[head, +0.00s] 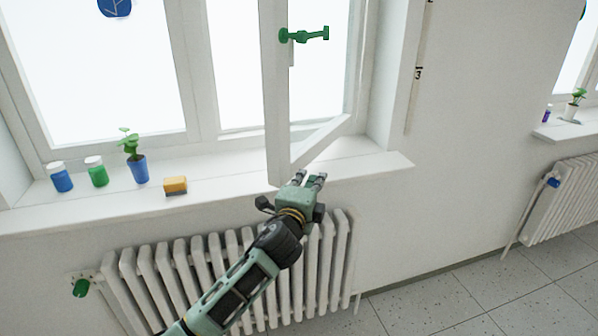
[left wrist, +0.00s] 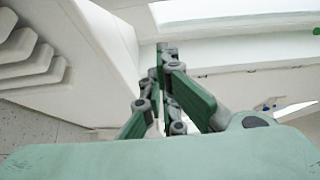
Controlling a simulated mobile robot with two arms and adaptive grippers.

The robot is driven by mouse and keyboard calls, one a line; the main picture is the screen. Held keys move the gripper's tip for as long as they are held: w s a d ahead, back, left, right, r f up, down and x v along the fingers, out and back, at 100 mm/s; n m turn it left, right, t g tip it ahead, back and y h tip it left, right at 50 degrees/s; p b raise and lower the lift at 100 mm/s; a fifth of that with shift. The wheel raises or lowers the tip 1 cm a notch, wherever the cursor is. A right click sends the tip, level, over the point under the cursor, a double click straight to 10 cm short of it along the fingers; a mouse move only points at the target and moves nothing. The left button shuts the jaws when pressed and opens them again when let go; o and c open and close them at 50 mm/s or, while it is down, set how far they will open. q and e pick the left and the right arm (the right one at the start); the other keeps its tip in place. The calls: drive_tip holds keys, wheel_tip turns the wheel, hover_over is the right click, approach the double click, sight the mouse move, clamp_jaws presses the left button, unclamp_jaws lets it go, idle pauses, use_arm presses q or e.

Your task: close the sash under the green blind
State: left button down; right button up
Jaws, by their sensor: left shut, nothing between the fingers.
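The white window sash (head: 277,110) stands open in the head view, swung into the room over the sill. Its free upright edge is toward me, and its bottom rail runs back to the right. A green handle (head: 304,34) sits on it. No green blind shows in these frames. My left gripper (head: 310,178) is at the sill's front edge, just right of the sash's lower free corner; I cannot tell if they touch. In the left wrist view its fingers (left wrist: 167,52) are together with nothing between them. My right gripper is not in view.
On the sill (head: 230,196) stand a blue jar (head: 61,178), a green jar (head: 97,173), a plant in a blue pot (head: 137,169) and a yellow sponge (head: 175,185). A radiator (head: 338,250) is below. The sill right of the sash is clear.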

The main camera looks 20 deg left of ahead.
use_arm(q)
drive_tip(key=w+a, duration=0.1)
drive_tip(key=a, duration=0.1)
drive_tip(key=w+a+p, duration=0.1)
drive_tip(key=a, duration=0.1)
drive_tip(key=shift+w, duration=0.1)
idle(0.3)
